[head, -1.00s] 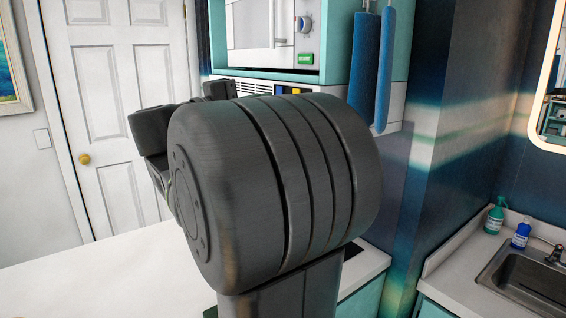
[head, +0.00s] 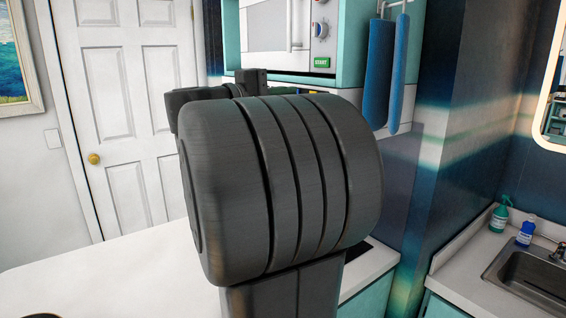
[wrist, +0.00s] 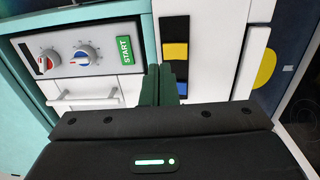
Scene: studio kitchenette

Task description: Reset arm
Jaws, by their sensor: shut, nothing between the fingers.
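My gripper (wrist: 159,86) shows in the wrist view with its two dark fingers together and nothing between them. It points toward the front of a white microwave (wrist: 90,62) with two knobs and a green START button (wrist: 124,56). No contact with the microwave can be seen. In the head view my own large dark arm joint fills the middle and hides most of the gripper side of the arm. The microwave (head: 272,27) is behind it, in a teal cabinet.
A white counter (head: 110,270) lies at the lower left, before a white door (head: 130,90). Blue cloths (head: 380,70) hang on the cabinet's right side. A sink (head: 530,275), a green bottle (head: 499,218) and a blue bottle (head: 525,234) are at the right.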

